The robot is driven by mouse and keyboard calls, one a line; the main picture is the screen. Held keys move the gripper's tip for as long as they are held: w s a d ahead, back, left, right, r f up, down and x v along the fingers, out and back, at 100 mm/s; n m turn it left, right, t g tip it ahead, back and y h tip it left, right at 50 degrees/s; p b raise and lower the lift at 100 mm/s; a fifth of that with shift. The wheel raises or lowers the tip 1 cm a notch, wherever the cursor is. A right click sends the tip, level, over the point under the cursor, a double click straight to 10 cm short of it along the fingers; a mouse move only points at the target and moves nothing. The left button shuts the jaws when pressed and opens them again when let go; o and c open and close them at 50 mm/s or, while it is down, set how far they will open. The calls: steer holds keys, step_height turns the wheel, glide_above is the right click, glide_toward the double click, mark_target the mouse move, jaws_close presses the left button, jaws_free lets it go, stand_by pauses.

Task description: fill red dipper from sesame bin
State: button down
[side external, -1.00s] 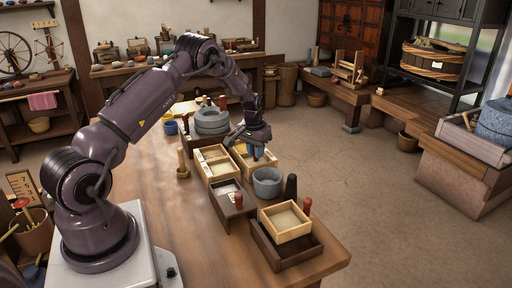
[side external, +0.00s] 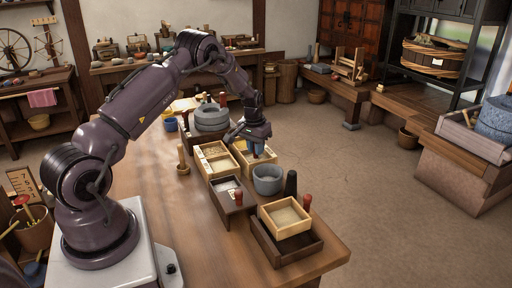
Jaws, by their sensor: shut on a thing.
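My gripper (side external: 257,148) points down over a pale wooden bin (side external: 272,161) on the long table. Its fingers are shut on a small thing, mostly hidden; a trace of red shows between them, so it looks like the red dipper. I cannot tell whether it touches the contents. A pale divided bin (side external: 205,151) with light grainy contents stands just left of it. Another pale bin (side external: 284,217) stands on a dark tray (side external: 271,253) at the near right. No readable label shows which bin holds sesame.
A grey round bowl (side external: 267,180) stands just in front of the gripper. Red-topped (side external: 307,202) and black upright pieces (side external: 290,186) stand near the front bin. A dark tray (side external: 233,201) and a stone quern (side external: 211,118) are close by.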

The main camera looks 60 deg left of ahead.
steer(key=shift+r, duration=4.05)
